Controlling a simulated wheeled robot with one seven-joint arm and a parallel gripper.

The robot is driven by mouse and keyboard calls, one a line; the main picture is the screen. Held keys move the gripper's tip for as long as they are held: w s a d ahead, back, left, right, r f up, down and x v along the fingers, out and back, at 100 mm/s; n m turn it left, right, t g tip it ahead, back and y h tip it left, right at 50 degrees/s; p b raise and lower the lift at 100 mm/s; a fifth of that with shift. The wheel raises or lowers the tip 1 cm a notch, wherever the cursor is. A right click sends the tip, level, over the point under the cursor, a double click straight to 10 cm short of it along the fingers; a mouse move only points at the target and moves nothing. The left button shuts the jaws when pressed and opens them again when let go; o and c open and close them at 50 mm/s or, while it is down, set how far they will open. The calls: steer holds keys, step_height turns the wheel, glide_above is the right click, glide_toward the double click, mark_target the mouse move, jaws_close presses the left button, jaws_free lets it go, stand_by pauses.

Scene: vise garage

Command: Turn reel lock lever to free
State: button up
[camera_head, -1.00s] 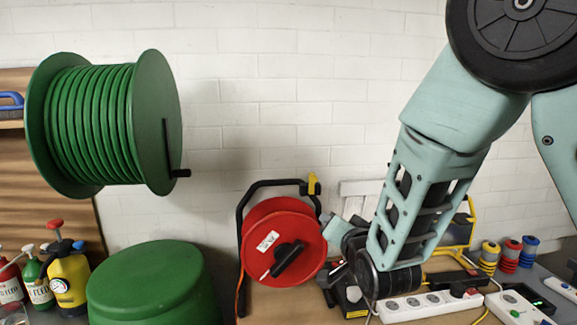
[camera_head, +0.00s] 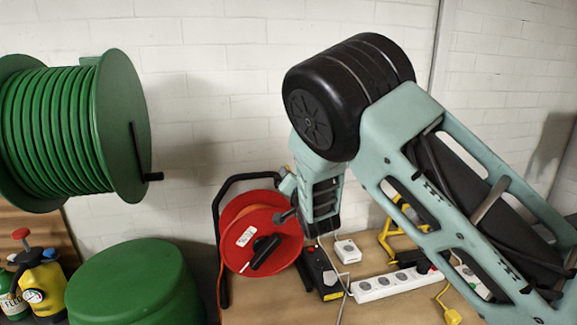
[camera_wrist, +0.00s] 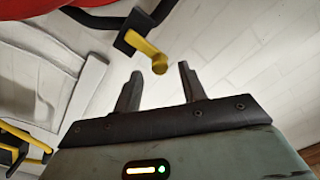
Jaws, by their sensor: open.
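The red cable reel (camera_head: 243,242) stands on the bench in a black tube frame. Its yellow lock lever (camera_wrist: 143,46) with a round knob shows in the wrist view, mounted on a black block on the frame. My gripper (camera_wrist: 161,76) is open and empty there. Its two fingers point toward the lever, and the knob lies just beyond the gap between the fingertips, apparently not touching either. In the head view my gripper (camera_head: 287,186) is beside the reel frame's upper right corner. My wrist and gripper hide most of the lever there.
A big green hose reel (camera_head: 125,120) hangs on the left, above a green round lidded container (camera_head: 135,285). A yellow sprayer (camera_head: 42,285) stands far left. White power strips (camera_head: 385,285) and a black-yellow device (camera_head: 322,272) lie right of the reel. The white wall is close behind.

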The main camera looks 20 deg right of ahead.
steer(key=shift+w+p, duration=0.55)
steer(key=shift+w, duration=1.4)
steer(key=c, duration=0.8)
